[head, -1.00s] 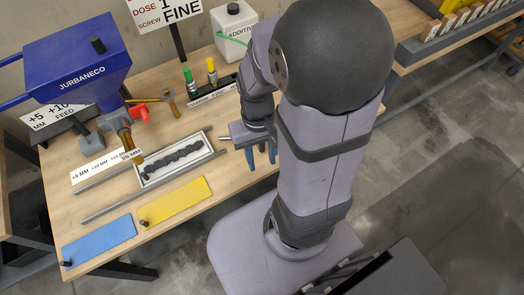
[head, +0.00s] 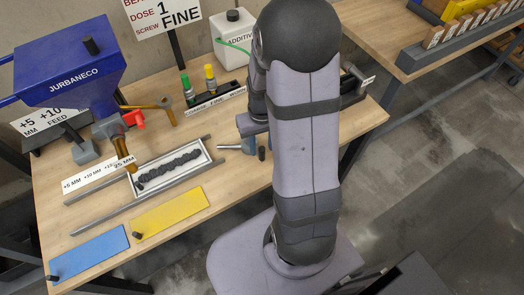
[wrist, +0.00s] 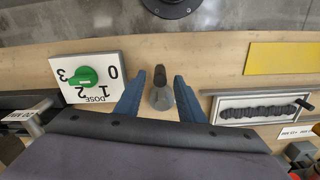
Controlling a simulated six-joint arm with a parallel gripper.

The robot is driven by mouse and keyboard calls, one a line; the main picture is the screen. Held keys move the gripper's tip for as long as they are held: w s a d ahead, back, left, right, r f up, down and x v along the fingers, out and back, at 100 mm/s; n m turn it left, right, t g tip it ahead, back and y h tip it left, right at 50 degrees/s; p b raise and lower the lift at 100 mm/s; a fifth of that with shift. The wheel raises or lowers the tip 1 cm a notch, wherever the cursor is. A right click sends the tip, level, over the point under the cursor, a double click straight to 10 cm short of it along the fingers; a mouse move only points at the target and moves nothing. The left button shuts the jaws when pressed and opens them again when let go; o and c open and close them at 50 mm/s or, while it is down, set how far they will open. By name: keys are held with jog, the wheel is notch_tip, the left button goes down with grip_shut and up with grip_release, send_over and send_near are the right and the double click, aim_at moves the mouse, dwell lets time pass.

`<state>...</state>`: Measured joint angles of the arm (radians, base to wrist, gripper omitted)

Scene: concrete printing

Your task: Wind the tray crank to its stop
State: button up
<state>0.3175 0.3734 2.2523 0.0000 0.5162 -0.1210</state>
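The tray crank, seen as a grey hub with a dark upright knob (wrist: 159,75), stands between my gripper's fingers in the wrist view. In the head view a black knob (head: 262,153) shows beside the fingers, partly hidden by my arm. My gripper (wrist: 156,88) is open, with a blue finger on each side of the crank and gaps showing; I cannot tell how far down the fingers reach. The pale tray (head: 207,160) holds a dark, lumpy concrete strip and lies between metal rails left of the gripper. It also shows in the wrist view (wrist: 217,112).
A green dose dial (wrist: 83,76) on a white plate lies left of the crank in the wrist view. Yellow (head: 170,213) and blue (head: 90,253) panels lie in front of the rails. A blue hopper (head: 75,65) stands at the back left, a white additive bottle (head: 234,38) behind.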

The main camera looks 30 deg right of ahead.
jog(key=shift+f, duration=2.15)
grip_shut()
